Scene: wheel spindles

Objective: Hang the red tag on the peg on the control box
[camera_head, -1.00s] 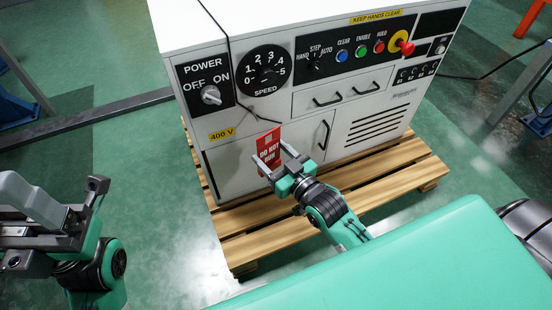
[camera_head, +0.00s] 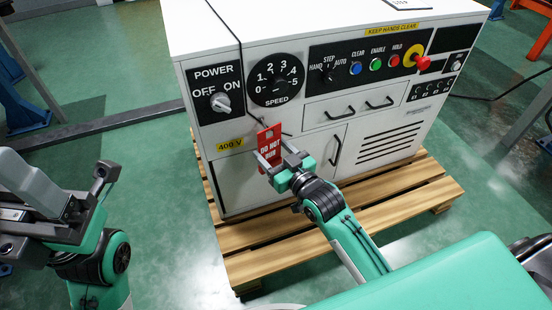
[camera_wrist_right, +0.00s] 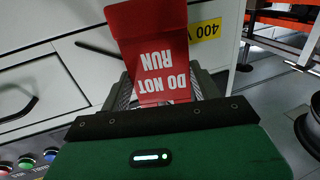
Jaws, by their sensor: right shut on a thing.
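The red tag (camera_head: 268,144), lettered DO NOT RUN, is upright in front of the control box (camera_head: 368,100), right of its yellow 400 V label. My right gripper (camera_head: 275,160) is shut on the tag's lower part. In the right wrist view the tag (camera_wrist_right: 158,50) shows upside down between the fingers, its far end free. The peg is not clear: a thin dark line near the tag's top may be the peg or a cord. I cannot tell whether the tag touches the box. My left gripper (camera_head: 70,215) is at the left, away from the box; its jaw opening is unclear.
The box stands on a wooden pallet (camera_head: 250,238). A power knob (camera_head: 220,103) and speed dial (camera_head: 275,83) are above the tag, with drawer and door handles to its right. A black cord runs down the box front.

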